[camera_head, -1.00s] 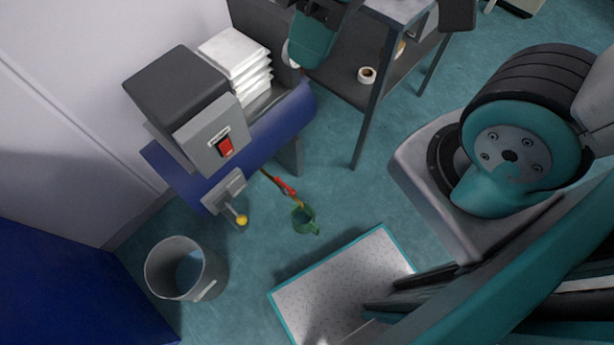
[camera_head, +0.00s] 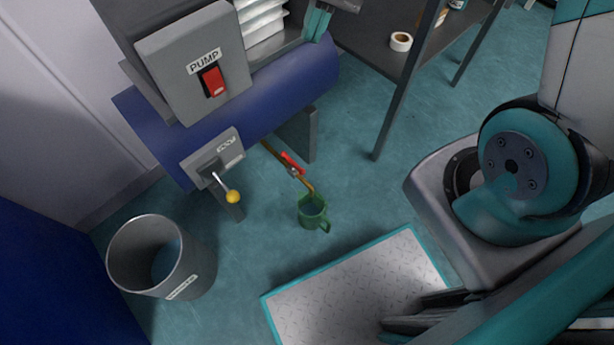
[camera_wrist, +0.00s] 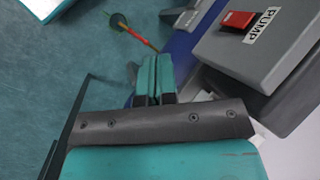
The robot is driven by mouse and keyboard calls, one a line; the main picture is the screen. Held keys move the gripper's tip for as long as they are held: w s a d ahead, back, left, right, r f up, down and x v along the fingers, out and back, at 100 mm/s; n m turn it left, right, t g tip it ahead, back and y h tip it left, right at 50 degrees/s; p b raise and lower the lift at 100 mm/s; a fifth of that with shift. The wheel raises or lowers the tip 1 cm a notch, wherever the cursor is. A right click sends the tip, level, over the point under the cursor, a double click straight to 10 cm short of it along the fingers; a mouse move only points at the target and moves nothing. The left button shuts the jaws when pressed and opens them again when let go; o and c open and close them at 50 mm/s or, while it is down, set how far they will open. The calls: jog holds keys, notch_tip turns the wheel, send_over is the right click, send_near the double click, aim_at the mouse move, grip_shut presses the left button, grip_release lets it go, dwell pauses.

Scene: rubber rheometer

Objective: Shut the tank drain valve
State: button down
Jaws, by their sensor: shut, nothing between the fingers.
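The blue tank (camera_head: 165,135) lies on its side under the pump box. A thin brass drain pipe (camera_head: 273,151) runs from its underside, with a red valve handle (camera_head: 292,163) lying roughly along the pipe. A green mug (camera_head: 312,212) is at the pipe's lower end. In the wrist view the red handle (camera_wrist: 141,38) and mug (camera_wrist: 118,21) show small, beyond the fingers. My gripper (camera_wrist: 153,62) is shut and empty, apart from the handle. In the head view my gripper (camera_head: 317,26) shows at the top, by the tank's right end.
A grey pump box (camera_head: 196,62) with a red switch stands above the tank. A lever with a yellow knob (camera_head: 233,197) projects from a plate on the tank. A grey bin (camera_head: 158,262) is at lower left. A dark shelf table (camera_head: 370,65) stands behind right; a tread mat (camera_head: 345,300) lies in front.

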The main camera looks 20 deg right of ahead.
jog(key=w+d+f+m+y+b, duration=0.1)
jog(key=f+b, duration=0.5)
jog(key=f, duration=0.6)
jog(key=w+d+f+m+y+b, duration=0.1)
jog(key=w+d+f+m+b, duration=0.2)
jog(key=f, duration=0.9)
jog(key=w+d+f+m+y+b, duration=0.1)
jog(key=w+d+f+m+b, duration=0.1)
jog(key=d+f+m+b, duration=0.4)
notch_tip(320, 180, down, 6)
jog(key=b, duration=0.3)
jog(key=shift+d+f+g, duration=0.15)
jog(key=shift+d+g, duration=0.15)
jog(key=shift+d, duration=0.1)
jog(key=b, duration=0.9)
send_near(301, 169)
jog(key=a+f, duration=0.4)
jog(key=f, duration=0.2)
jog(key=shift+s, duration=0.35)
jog(key=shift+r+m+p, duration=0.1)
jog(key=shift+m+p, duration=0.2)
jog(key=shift+p, duration=0.25)
